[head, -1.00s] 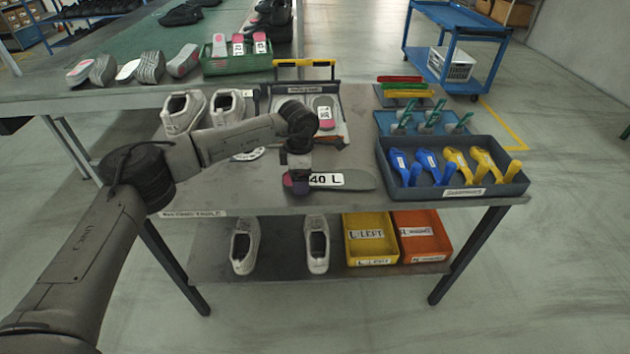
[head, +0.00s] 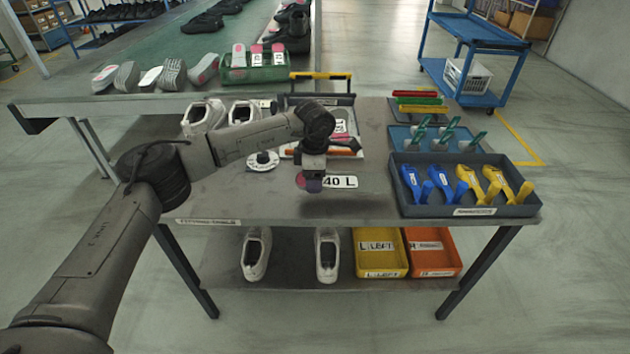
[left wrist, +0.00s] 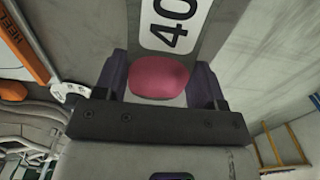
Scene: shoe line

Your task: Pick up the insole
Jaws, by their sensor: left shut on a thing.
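The insole (head: 341,182) is grey with a white "40 L" label and a pink heel patch. In the head view it extends to the right from my left gripper (head: 310,182), over the middle of the bench. My left gripper is shut on its heel end. In the left wrist view, the pink heel patch of the insole (left wrist: 162,77) sits between the two dark fingers of my left gripper (left wrist: 160,84), and the label runs away from them. The insole's far end blends with the grey bench top. My right gripper is not in view.
A grey tray (head: 460,211) of blue and yellow tools stands right on the bench (head: 250,205). Behind are a blue tray (head: 400,143) and a flat tray (head: 288,152). Shoes and yellow (head: 381,272) and orange bins (head: 433,272) are on the lower shelf.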

